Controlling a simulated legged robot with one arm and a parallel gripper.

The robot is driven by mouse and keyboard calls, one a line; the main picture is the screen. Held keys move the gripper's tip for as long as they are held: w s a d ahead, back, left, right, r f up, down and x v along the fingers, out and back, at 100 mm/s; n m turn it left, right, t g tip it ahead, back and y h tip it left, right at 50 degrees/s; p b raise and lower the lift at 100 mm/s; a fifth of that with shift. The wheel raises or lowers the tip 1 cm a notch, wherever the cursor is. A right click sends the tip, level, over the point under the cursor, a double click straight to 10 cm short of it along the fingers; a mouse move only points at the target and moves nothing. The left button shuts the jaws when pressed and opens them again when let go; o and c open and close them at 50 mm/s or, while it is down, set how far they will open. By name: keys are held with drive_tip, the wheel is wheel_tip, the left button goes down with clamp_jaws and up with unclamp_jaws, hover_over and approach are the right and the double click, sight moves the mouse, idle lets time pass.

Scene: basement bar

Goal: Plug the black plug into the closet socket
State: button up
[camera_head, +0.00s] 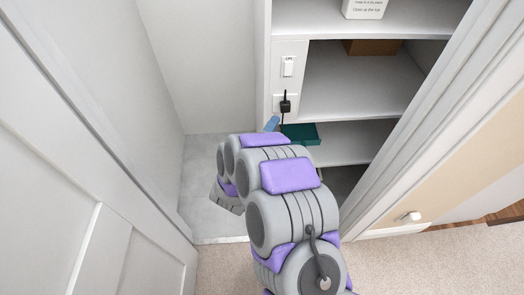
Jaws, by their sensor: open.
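The black plug (285,106) is at the white socket plate (277,103) on the closet's upright panel. A dark cord runs up from it. I cannot tell whether its prongs are in the socket. My grey and purple arm reaches up from the bottom into the closet. Its bulk hides most of my gripper (271,124); a light-blue tip, which looks like part of it, shows just below and left of the plug. The tip looks apart from the plug, and the jaws are open.
A white switch (288,66) sits above the socket. Shelves (355,85) to the right hold a white box (364,8), a brown box (371,47) and a dark green item (301,134). A white door (80,160) stands close on the left, and the closet frame (420,130) on the right.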

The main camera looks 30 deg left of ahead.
drive_tip(key=s, duration=0.8)
drive_tip(key=shift+f, duration=0.2)
drive_tip(key=w+a+r+n+g+y, duration=0.3)
drive_tip(key=w+r+n+g+y, duration=0.15)
drive_tip(key=g, duration=0.25)
drive_tip(key=s+d+r+n+g+y, duration=0.35)
drive_tip(key=d+r+n, duration=0.25)
drive_tip(key=r, duration=0.2)
drive_tip(key=s+d+r+n+g+h, duration=0.1)
drive_tip(key=s+d+n+g+h, duration=0.2)
drive_tip(key=s+d, duration=1)
drive_tip(key=s+d+r+n+g+h, duration=0.2)
drive_tip(key=s+d+n+g+h, duration=0.2)
drive_tip(key=s+d, duration=0.9)
drive_tip(key=d+g+h, duration=0.1)
drive_tip(key=d+g, duration=0.1)
drive_tip(key=d, duration=0.6)
drive_tip(key=shift+s+r+g, duration=0.25)
drive_tip(key=shift+s+g, duration=0.05)
drive_tip(key=shift+g, duration=0.05)
